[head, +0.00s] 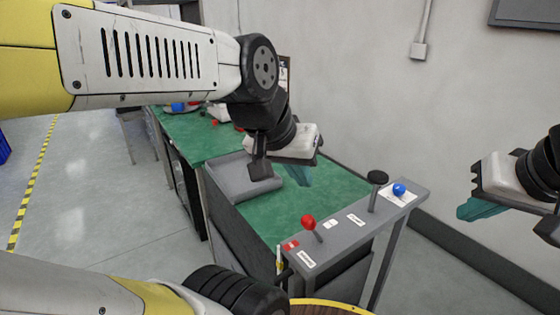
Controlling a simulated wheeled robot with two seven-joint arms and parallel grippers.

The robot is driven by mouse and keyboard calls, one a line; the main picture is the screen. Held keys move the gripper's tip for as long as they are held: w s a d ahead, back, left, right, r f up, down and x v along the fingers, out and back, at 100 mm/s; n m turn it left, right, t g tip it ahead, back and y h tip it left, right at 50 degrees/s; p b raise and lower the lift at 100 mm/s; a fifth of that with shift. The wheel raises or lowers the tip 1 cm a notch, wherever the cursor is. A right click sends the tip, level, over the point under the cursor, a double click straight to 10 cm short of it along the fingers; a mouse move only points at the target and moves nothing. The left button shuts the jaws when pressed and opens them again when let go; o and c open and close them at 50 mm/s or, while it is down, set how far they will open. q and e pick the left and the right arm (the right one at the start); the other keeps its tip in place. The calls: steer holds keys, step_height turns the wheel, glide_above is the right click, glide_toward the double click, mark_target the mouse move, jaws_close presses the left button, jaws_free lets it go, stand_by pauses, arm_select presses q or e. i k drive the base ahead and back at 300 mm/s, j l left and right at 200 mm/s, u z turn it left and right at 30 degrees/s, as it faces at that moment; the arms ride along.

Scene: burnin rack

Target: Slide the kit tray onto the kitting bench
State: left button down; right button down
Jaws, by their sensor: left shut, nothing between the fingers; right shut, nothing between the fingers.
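A grey shallow tray (232,184), which looks like the kit tray, lies at the left edge of a green-topped bench (335,188). Its right part is partly hidden by my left arm. My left gripper (301,177) is shut and empty, with teal fingers pointing down over the bench, just right of the tray. I cannot tell whether it touches the tray. My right gripper (467,210) is shut and empty at the right, in front of the wall and clear of the bench.
A grey panel on legs (340,229) stands at the bench's near end, with a red ball knob (308,222), a black knob (377,177) and a blue knob (399,189). Another green surface (190,135) with small red and blue items extends behind. Open floor (90,190) lies left.

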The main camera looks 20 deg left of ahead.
mark_target(230, 173)
steer(key=k+j+z, duration=0.1)
steer(key=j, duration=0.15)
steer(key=k+j, duration=0.1)
steer(key=j, duration=0.2)
steer(key=j+z, duration=0.4)
steer(key=j, duration=0.65)
